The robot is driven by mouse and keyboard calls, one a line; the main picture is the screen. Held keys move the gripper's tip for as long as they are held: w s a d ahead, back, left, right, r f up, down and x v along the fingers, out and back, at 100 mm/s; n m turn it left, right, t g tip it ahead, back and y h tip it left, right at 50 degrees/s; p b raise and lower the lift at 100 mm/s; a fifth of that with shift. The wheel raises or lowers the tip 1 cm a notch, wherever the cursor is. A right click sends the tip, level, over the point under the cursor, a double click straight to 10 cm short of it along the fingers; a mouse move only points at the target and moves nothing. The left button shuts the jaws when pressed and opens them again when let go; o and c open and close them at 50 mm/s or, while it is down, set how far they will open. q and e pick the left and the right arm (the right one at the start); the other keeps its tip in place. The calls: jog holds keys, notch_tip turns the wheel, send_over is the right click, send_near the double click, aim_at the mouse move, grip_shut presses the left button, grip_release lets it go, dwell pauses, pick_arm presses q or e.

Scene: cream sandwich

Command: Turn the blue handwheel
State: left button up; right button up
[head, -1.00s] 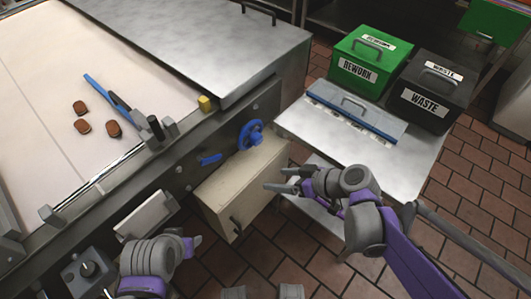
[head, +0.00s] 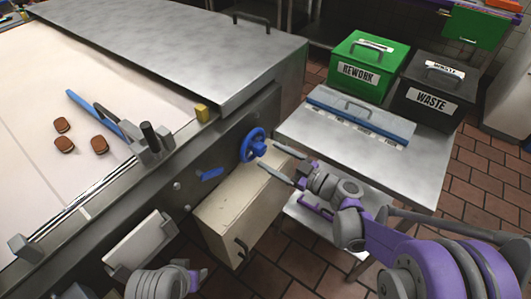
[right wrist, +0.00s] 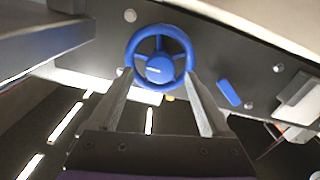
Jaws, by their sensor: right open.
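The blue handwheel (head: 252,144) is on the dark side panel of the conveyor machine, near its right end. It faces my right gripper (head: 270,157), which is open, with its fingertips close to the wheel. In the right wrist view the handwheel (right wrist: 159,57) shows its whole rim, spokes and hub ahead of the two spread fingers. The fingertips overlap the rim's lower left and lower right; I cannot tell whether they touch it. My left gripper does not show; only a grey part of my left arm is at the bottom of the head view.
A blue lever (head: 210,175) is left of the wheel. A beige box (head: 228,208) juts out below it. Brown sandwich cookies (head: 62,125) lie on the belt.

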aim_at(263, 152)
jog(key=shift+x, duration=1.6)
grip_shut()
jog(key=shift+m, duration=0.3)
